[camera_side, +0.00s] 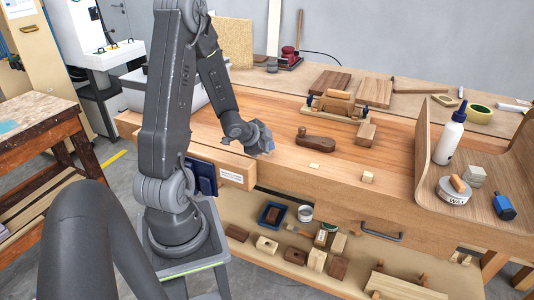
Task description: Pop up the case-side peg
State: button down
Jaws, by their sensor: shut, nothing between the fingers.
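My gripper (266,147) is low over the front left part of the wooden workbench (330,185), at the end of my bent arm. It is small in this view and looks shut and empty; I cannot tell whether it touches the bench. A small pale wooden peg or block (368,177) is near the bench's front edge, on the side nearer the curved wooden case (427,150). A second, flatter pale piece (314,166) lies closer to my gripper, to its right. Both are apart from the gripper. How far either one sits into the bench is too small to tell.
A dark wooden plane-like tool (316,138) and a clamped wooden assembly (338,105) are behind the pale pieces. The front middle of the bench is mostly clear.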

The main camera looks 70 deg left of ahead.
jog(key=shift+f, duration=0.45)
dwell(0.8)
jog(key=shift+r, duration=3.4)
